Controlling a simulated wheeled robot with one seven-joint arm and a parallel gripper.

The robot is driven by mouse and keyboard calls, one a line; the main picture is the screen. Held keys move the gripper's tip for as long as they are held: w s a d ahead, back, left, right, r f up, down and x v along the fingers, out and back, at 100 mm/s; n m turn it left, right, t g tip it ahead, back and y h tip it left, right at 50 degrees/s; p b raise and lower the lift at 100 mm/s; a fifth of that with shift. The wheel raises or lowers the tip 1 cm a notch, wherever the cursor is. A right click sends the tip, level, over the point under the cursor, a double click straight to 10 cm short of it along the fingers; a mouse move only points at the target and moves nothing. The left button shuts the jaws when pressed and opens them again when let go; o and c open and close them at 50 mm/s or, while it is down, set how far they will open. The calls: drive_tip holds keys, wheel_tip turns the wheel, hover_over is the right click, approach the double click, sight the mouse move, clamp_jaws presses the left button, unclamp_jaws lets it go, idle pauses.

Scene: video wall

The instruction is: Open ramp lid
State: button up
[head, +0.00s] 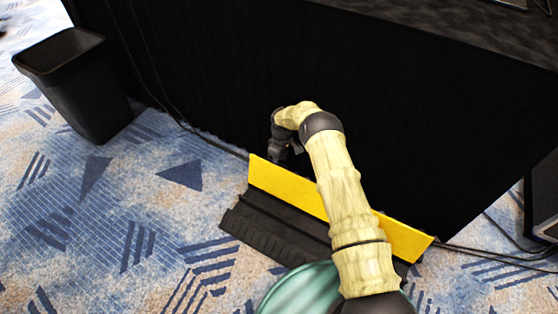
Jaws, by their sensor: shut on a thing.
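The cable ramp (270,228) lies on the carpet in front of a black-draped table, with a black ribbed base. Its yellow lid (285,183) stands raised along the far side of the base, tilted up toward the drape. My gripper (287,154) is at the lid's far upper edge, left of the lid's middle, and is shut on the lid. The fingertips are small and partly hidden behind the lid's edge. My arm crosses in front of the right half of the lid and hides part of the ramp.
A black bin (76,88) stands at the upper left. Black cables (205,135) run along the drape (400,90) to the ramp's left end, and more cables (490,250) leave its right end. The patterned carpet (110,220) at left is clear.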

drive_tip(key=shift+w+d, duration=0.2)
drive_tip(key=shift+d, duration=0.3)
wheel_tip(320, 180, up, 12)
drive_tip(key=p, duration=0.6)
drive_tip(key=shift+w+a, duration=0.2)
